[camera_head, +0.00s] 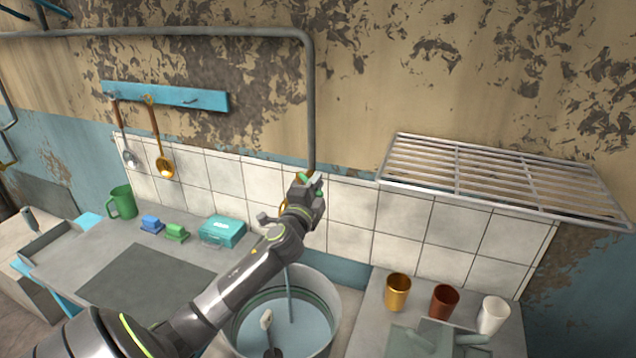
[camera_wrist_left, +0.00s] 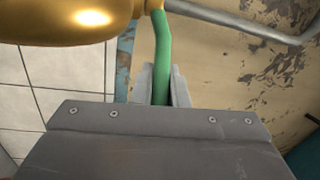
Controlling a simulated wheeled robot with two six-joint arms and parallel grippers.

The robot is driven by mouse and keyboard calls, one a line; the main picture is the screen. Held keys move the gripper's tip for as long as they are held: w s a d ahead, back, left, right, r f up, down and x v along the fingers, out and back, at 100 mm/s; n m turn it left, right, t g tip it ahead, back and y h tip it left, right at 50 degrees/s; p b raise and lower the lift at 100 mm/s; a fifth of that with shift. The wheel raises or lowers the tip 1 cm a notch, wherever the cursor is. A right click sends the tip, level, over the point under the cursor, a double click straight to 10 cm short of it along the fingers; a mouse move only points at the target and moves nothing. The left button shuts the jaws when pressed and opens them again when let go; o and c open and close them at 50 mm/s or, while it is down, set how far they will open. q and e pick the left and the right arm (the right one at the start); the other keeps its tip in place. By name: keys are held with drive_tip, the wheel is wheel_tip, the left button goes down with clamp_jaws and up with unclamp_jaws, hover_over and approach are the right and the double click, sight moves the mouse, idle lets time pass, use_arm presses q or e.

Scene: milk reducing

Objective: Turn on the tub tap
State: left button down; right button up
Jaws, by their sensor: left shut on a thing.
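The tub tap shows as a brass body (camera_wrist_left: 65,20) with a green handle (camera_wrist_left: 162,50) in the left wrist view. My left gripper (camera_wrist_left: 161,84) is shut on the green handle, with a finger on each side of it. In the head view my left gripper (camera_head: 312,184) is up against the tiled wall, and it and its arm hide most of the tap. The tub (camera_head: 333,287) stands below and holds bluish water. A thin pale-blue streak (camera_head: 289,295) runs down into it and looks like a water stream. My right gripper is not in view.
A metal rack (camera_head: 455,180) juts from the wall at the right. Several cups, including a white cup (camera_head: 493,314), stand on the right counter. The left counter holds a teal box (camera_head: 222,232) and a green mug (camera_head: 122,202). A grey pipe (camera_head: 310,110) descends behind my gripper.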

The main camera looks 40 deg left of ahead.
use_arm(q)
drive_tip(key=shift+r, duration=0.25)
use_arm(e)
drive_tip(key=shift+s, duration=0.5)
use_arm(q)
drive_tip(key=c, duration=1.6)
unclamp_jaws()
drive_tip(key=shift+c, duration=0.2)
drive_tip(key=shift+o, duration=1)
drive_tip(key=shift+w+f, duration=0.1)
drive_tip(key=shift+f, duration=0.1)
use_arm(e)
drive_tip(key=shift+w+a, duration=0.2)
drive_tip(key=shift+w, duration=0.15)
